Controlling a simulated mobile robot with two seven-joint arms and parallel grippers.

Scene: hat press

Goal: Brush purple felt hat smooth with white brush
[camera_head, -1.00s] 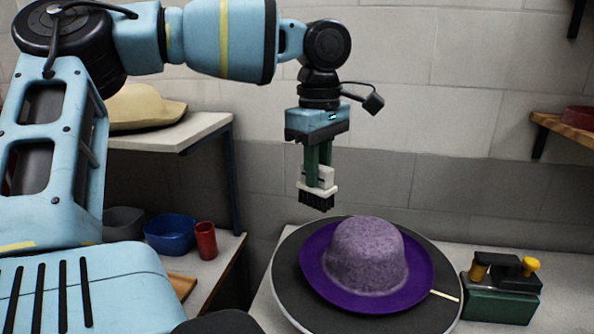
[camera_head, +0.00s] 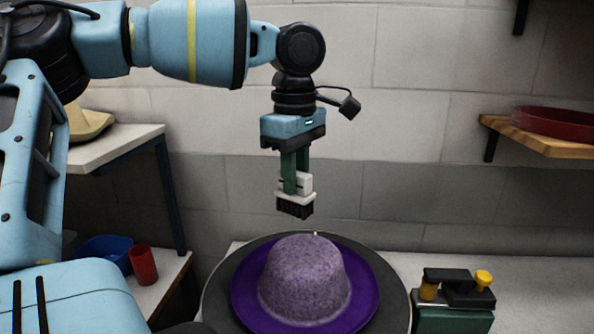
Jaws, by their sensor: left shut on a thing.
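The purple felt hat (camera_head: 304,281) sits crown up on a round dark turntable (camera_head: 222,289), with its darker purple brim spread flat around the crown. The crown looks mottled and fuzzy. My left gripper (camera_head: 295,180) points down and is shut on the white brush (camera_head: 303,184). The brush's dark bristles face down. They hang above the back of the hat, apart from it. My right gripper does not show.
A green device with yellow knobs (camera_head: 454,302) stands right of the turntable. A red cup (camera_head: 143,265) and a blue bin (camera_head: 105,252) are at lower left. A tan hat (camera_head: 86,123) lies on a left shelf. A red dish (camera_head: 555,121) sits on a right wooden shelf.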

